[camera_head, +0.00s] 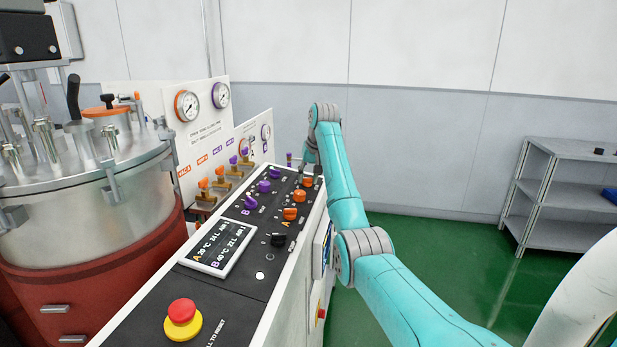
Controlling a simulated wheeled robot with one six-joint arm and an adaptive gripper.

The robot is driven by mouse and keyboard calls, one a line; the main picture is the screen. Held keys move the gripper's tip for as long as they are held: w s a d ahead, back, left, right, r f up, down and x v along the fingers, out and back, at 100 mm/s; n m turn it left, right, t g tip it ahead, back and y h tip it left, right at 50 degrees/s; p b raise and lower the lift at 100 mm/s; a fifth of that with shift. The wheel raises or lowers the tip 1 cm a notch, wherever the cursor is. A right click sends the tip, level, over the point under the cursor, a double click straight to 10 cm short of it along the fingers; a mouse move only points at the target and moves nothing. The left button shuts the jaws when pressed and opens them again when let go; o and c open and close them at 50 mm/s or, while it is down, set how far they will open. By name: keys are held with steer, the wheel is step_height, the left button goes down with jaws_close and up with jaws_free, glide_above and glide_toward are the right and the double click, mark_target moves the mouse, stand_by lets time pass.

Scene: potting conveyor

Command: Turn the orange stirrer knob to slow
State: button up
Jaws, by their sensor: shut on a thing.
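A black control panel (228,289) on a white console carries a column of orange knobs on its right side. The farthest orange knob (307,183) is right under my gripper (309,172), which points down at the panel's far end and is shut on this knob. The middle orange knob (299,196) and the nearest orange knob (289,213) are free. The knob labels are too small to read, so I cannot tell which is the stirrer knob or its setting. The fingertips are small and partly hidden.
Purple knobs (264,186) stand left of the orange ones. A black knob (278,240), a display (217,248) and a red emergency button (182,310) lie nearer. A steel vessel (95,190) stands left, gauges (187,106) behind. Green floor (450,250) is open right, before a shelf (560,190).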

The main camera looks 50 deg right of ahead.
steer(key=shift+m+g+h, duration=0.3)
steer(key=shift+m+g, duration=0.2)
steer(key=shift+m, duration=1.6)
steer(key=shift+f, duration=0.1)
steer(key=o, duration=1.2)
steer(key=shift+c, duration=0.2)
steer(key=v, duration=0.6)
steer(key=shift+r, duration=0.3)
steer(key=shift+s+a+r, duration=0.2)
steer(key=shift+r, duration=0.25)
